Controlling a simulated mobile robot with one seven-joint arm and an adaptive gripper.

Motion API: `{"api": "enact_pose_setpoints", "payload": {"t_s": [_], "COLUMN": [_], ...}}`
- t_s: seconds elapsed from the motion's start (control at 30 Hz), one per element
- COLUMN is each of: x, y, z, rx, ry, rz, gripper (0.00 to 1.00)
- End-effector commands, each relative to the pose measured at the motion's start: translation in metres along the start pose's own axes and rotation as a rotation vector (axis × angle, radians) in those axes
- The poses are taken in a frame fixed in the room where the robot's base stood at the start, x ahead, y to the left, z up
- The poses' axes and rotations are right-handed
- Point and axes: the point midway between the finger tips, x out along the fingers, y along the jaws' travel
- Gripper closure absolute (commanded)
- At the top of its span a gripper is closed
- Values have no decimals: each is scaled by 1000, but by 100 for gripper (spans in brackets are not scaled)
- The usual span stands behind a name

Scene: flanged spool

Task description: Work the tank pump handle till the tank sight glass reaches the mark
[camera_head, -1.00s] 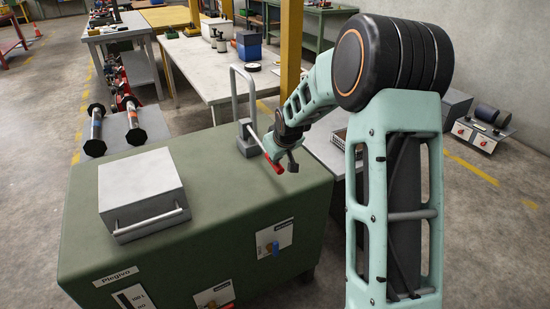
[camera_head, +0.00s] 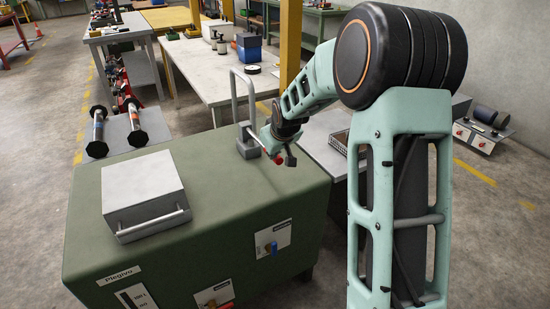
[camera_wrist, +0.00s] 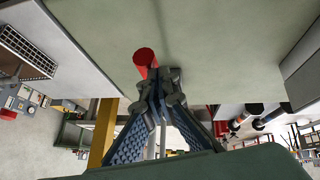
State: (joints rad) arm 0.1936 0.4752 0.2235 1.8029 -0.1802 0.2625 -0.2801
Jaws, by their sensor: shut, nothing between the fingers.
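The green tank (camera_head: 200,225) stands in front of me with a grey pump (camera_head: 248,145) at its far edge. The pump handle is a thin rod with a red grip (camera_head: 279,158), partly hidden by my gripper (camera_head: 290,158). In the wrist view the red grip (camera_wrist: 145,60) shows beside the fingertips of my gripper (camera_wrist: 160,90), which are closed together with nothing between them. I cannot tell whether they touch the grip. The tank sight glass (camera_head: 136,297) is on the front face at lower left, cut by the picture edge; its level and mark are too small to read.
A grey box with a bar handle (camera_head: 146,190) sits on the tank top. Blue (camera_head: 274,248) and red (camera_head: 222,304) valve handles are on the front. A tall grey hoop (camera_head: 246,95) rises beside the pump. The tank top's right part is clear.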

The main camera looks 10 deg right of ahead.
Motion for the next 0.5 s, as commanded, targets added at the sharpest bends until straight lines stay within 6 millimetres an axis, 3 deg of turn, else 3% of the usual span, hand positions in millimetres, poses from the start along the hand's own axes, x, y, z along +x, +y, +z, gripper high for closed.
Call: {"api": "enact_pose_setpoints", "payload": {"t_s": [0.3, 0.5], "x": [-56, -77], "y": [0, -2], "z": [21, 27], "rx": [3, 2], "ry": [0, 2], "rz": [5, 4], "gripper": [100, 100]}}
